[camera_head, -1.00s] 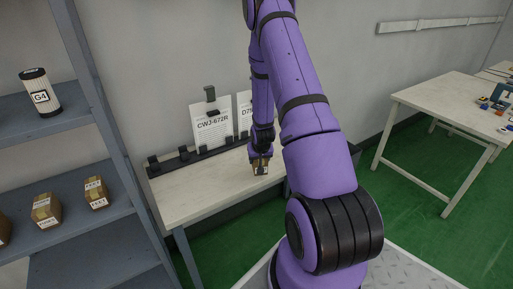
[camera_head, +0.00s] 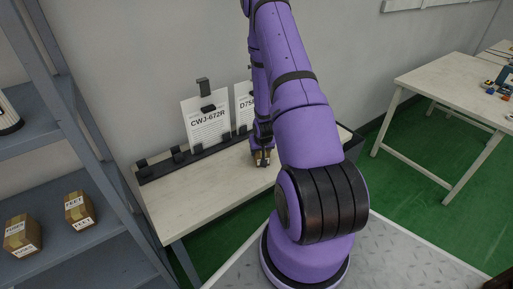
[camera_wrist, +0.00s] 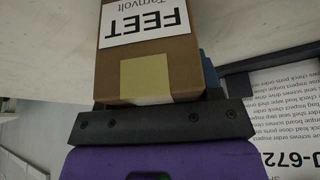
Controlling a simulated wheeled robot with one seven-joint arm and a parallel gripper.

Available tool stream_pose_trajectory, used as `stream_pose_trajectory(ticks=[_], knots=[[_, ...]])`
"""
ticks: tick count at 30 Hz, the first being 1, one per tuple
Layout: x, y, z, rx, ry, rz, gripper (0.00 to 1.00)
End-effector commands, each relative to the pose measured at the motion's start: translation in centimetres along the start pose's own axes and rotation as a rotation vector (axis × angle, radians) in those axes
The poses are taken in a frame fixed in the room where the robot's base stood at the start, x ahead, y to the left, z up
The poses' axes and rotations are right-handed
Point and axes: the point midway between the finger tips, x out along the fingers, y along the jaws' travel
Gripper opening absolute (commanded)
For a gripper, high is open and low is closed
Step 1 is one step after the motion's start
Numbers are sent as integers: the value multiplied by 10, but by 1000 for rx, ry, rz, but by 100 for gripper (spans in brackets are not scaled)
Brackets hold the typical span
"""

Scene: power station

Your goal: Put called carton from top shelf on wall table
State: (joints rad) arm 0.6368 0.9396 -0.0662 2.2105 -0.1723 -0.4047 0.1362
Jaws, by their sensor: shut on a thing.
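My gripper (camera_head: 263,158) points down at the wall table (camera_head: 190,208), near its back strip of clips. It is shut on a brown carton, small and mostly covered in the head view. In the wrist view the carton (camera_wrist: 190,60) fills the upper middle, beyond the dark gripper bar (camera_wrist: 160,122). Its white label reads "FEET" and "Tarnvolt", upside down, with a strip of tan tape below. The carton is at or just above the tabletop; I cannot tell whether it touches.
A grey shelf rack (camera_head: 110,235) stands at left with two cartons, (camera_head: 79,210) and (camera_head: 22,235). Clipped sheets (camera_head: 207,122) stand along the table's back, one reading "CWJ-672R". The table's left part is bare. Another table (camera_head: 440,85) stands at right.

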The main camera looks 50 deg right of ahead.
Motion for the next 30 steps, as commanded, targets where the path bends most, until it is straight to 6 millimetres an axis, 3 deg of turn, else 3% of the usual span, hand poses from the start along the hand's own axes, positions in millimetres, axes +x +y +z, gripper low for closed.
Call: stream_pose_trajectory(ticks=[10, 11, 14, 24, 30], knots=[[3, 1, 1, -1, 2, 0, 22], [3, 1, 2, -1, 2, 0, 62], [3, 0, 1, -1, 2, 0, 85], [0, 0, 0, -1, 2, 0, 85], [-20, 1, 0, -1, 3, 0, 85]])
